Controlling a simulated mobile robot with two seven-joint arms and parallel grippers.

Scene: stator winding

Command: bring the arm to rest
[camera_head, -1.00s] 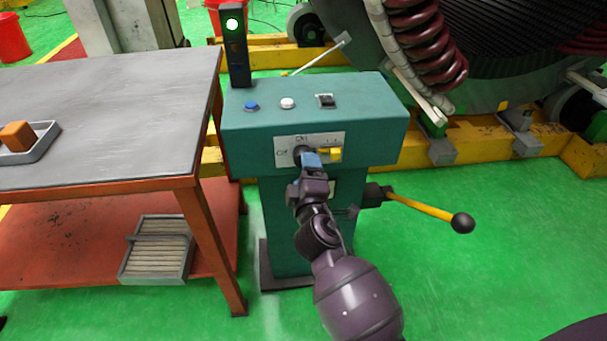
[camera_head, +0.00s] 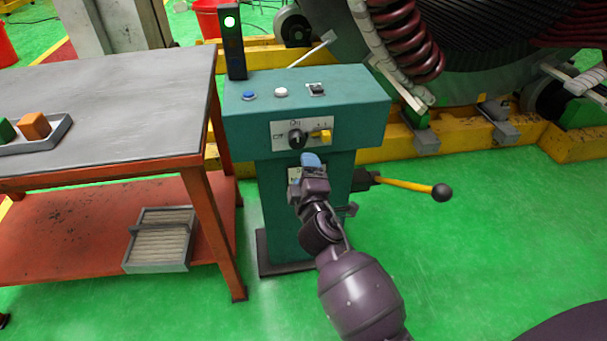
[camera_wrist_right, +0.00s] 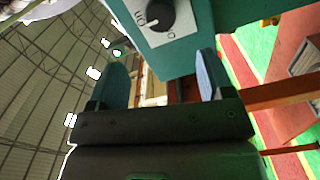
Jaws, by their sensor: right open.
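My right arm comes up from the bottom of the head view. Its gripper (camera_head: 311,161) is in front of the teal control cabinet (camera_head: 240,122), just below the black rotary knob (camera_head: 297,138). In the right wrist view the two blue fingers stand wide apart with nothing between them, and the gripper (camera_wrist_right: 163,80) is open. The knob (camera_wrist_right: 160,15) also shows there, beyond the fingers and apart from them. My left gripper is in neither view.
A yellow lever with a black ball (camera_head: 441,193) sticks out to the cabinet's right. A metal-topped table (camera_head: 120,110) stands at left, with a tray of blocks (camera_head: 62,130) on it. Green floor is clear at right.

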